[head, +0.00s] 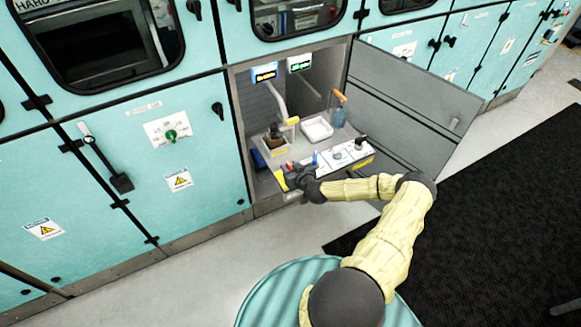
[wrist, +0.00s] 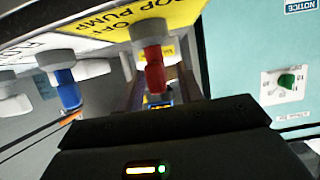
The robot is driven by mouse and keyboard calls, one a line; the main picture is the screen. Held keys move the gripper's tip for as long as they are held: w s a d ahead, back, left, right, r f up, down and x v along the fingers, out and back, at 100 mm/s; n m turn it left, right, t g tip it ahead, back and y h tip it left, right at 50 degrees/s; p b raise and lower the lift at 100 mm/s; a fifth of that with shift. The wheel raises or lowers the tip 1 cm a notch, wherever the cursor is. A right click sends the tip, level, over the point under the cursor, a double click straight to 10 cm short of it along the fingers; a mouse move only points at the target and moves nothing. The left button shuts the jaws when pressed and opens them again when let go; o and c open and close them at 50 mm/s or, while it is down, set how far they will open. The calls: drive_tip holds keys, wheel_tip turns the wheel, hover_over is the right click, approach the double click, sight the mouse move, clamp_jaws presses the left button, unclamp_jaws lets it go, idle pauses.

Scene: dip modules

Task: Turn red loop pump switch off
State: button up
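The red loop pump switch (wrist: 153,70) is a red knob on a pale collar beside a yellow label (wrist: 165,18) reading "OFF" and "PUMP". It is near the middle of the wrist view, just beyond the dark body of my gripper (wrist: 158,125). In the head view, my gripper (head: 297,178) is low over the left front of the switch panel (head: 345,156), near the yellow label. A small red spot (head: 289,165) there appears to be the switch. The fingertips cannot be made out, nor whether they touch the switch. The switch's exact setting is unclear.
A blue switch (wrist: 67,90) is beside the red one. The panel lies in an open cabinet bay with a white tray (head: 317,130), a blue bottle (head: 339,117) and lit displays (head: 264,73). The grey open door (head: 415,105) stands to the right.

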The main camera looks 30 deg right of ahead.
clamp_jaws()
drive_tip(key=shift+r+m+h+p, duration=0.15)
drive_tip(key=shift+m+h+p, duration=0.35)
drive_tip(key=shift+h, duration=0.1)
drive_tip(key=shift+w+a+m+h+p, duration=0.1)
drive_tip(key=shift+m+h+p, duration=0.6)
drive_tip(key=shift+m+h, duration=0.45)
drive_tip(key=m+g+h+p, duration=0.1)
drive_tip(key=m+g+h, duration=0.1)
drive_tip(key=m+h, duration=0.2)
drive_tip(key=shift+h, duration=0.35)
drive_tip(key=m+g+h+b, duration=0.1)
drive_tip(key=m+g+h, duration=0.3)
drive_tip(key=m+g, duration=0.1)
drive_tip(key=shift+f+m+b, duration=0.2)
drive_tip(key=shift+m+b, duration=0.05)
drive_tip(key=shift+b, duration=0.15)
drive_tip(key=m+g+b, duration=0.1)
drive_tip(key=m+g, duration=0.1)
drive_tip(key=m+g+h+b, duration=0.1)
drive_tip(key=m+g+b, duration=0.1)
drive_tip(key=shift+f+g+h, duration=0.1)
drive_tip(key=shift+g+h, duration=0.2)
drive_tip(key=shift+g, duration=0.1)
drive_tip(key=shift+m+g+b, duration=0.5)
drive_tip(key=shift+m+b, duration=0.1)
drive_tip(key=shift+b, duration=0.15)
drive_tip(key=shift+g, duration=0.3)
